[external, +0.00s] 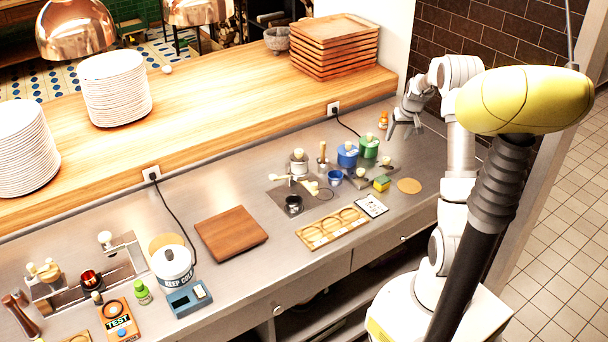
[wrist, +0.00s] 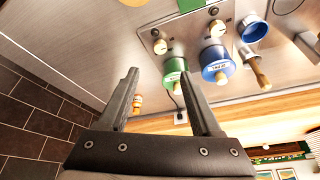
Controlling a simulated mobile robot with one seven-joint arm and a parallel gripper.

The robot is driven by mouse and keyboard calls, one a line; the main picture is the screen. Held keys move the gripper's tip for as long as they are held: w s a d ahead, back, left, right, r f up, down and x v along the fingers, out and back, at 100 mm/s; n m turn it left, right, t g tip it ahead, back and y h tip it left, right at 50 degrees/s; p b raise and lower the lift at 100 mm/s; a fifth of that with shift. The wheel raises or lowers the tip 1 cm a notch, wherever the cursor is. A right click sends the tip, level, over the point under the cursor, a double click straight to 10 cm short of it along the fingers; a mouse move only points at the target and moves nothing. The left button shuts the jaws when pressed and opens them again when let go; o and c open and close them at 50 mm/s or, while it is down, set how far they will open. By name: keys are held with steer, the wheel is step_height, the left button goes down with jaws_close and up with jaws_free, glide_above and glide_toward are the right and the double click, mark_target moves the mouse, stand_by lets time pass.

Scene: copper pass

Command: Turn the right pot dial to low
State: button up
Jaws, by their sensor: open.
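A green pot (external: 368,147) and a blue pot (external: 347,156) with cream lid knobs stand side by side at the counter's right part. The green one is the right one in the external view. A cream dial (external: 386,160) sits on a metal plate in front of the green pot; in the wrist view this dial (wrist: 160,46) is beside the green pot (wrist: 175,70). A second dial (wrist: 217,28) is by the blue pot (wrist: 214,62). My gripper (external: 404,126) is open and empty, above the counter, right of the pots. In the wrist view its fingers (wrist: 158,80) are spread apart; the dial settings are unreadable.
A small orange bottle (external: 383,120) stands near my gripper. A yellow-green sponge (external: 382,183), a round cork mat (external: 409,186) and a blue cup (external: 335,177) are close to the pots. A raised wooden shelf (external: 240,90) runs behind; a brick wall (external: 470,40) is at right.

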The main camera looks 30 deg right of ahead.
mark_target(387, 159)
steer(key=p+x, duration=0.1)
steer(key=x, duration=1.3)
steer(key=shift+a, duration=0.1)
jaws_close()
